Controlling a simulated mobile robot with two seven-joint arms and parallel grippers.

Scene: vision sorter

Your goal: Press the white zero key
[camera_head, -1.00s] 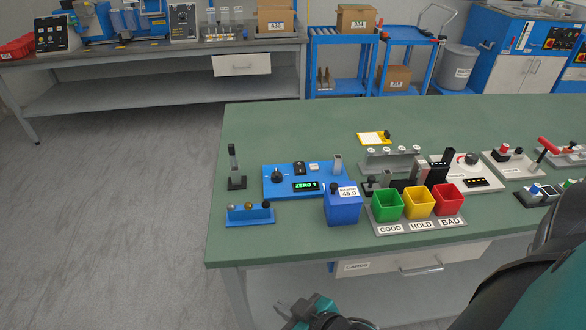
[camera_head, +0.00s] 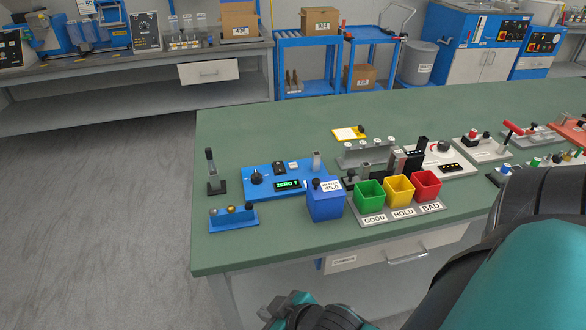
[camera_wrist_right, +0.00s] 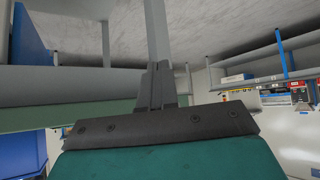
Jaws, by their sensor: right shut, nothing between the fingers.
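The white key (camera_head: 293,164) is a small pale block on the blue panel (camera_head: 252,193), right of a dark key. A green display (camera_head: 289,184) on the panel reads "ZERO" and one more character too small to tell. My right gripper (camera_head: 281,304) is at the bottom edge of the head view, below and in front of the table edge, well apart from the panel. In the right wrist view its fingers (camera_wrist_right: 157,84) are together and empty, and the key does not show there. My left gripper is in neither view.
A blue bin (camera_head: 325,207) stands just right of the panel, with green (camera_head: 369,197), yellow (camera_head: 399,192) and red (camera_head: 426,186) bins beyond. A blue rack (camera_head: 233,219) with balls and a dark post (camera_head: 212,173) stand left. The green table (camera_head: 236,257) is clear in front.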

